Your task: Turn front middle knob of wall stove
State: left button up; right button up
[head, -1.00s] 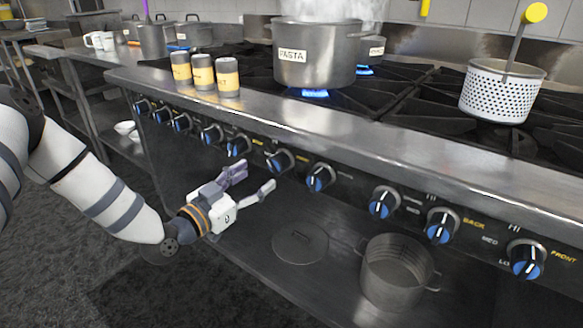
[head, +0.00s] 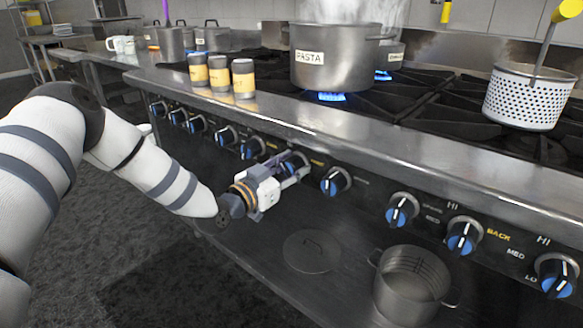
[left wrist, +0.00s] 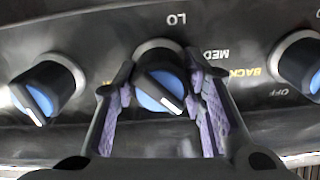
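The stove front carries a row of blue-faced black knobs. My left gripper (head: 291,178) is at one of them, the knob (head: 296,161) left of a fully visible neighbour knob (head: 336,181). In the left wrist view the knob (left wrist: 161,85) sits between my two purple-padded fingers (left wrist: 158,85). The fingers are spread, one on each side and close to it; I cannot tell whether they touch. Its white pointer line points to the lower right in that view. In the head view the gripper partly hides this knob. My right gripper is not in view.
A steaming pasta pot (head: 335,58) stands over a blue flame. Three yellow-labelled shakers (head: 220,75) stand near the stove edge (head: 290,125). A white perforated basket (head: 527,97) stands at right. Below the knobs, a shelf holds a pot (head: 410,285) and a lid (head: 312,251).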

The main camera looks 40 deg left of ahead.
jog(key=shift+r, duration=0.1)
pick_arm(q)
jog(key=shift+r+m+p, duration=0.2)
jog(key=shift+m+p, duration=0.75)
jog(key=shift+m, duration=0.55)
jog(key=m+p, duration=0.1)
jog(key=m, duration=0.2)
jog(key=shift+f+m+p, duration=0.15)
jog(key=shift+m+p, duration=0.3)
jog(key=shift+m, duration=0.35)
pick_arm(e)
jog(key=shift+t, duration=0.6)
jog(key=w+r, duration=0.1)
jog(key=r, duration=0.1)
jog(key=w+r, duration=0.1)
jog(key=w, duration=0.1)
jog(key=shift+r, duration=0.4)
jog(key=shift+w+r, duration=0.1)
pick_arm(q)
jog(key=shift+f, duration=0.1)
jog(key=o, duration=1.2)
jog(key=shift+c, duration=0.2)
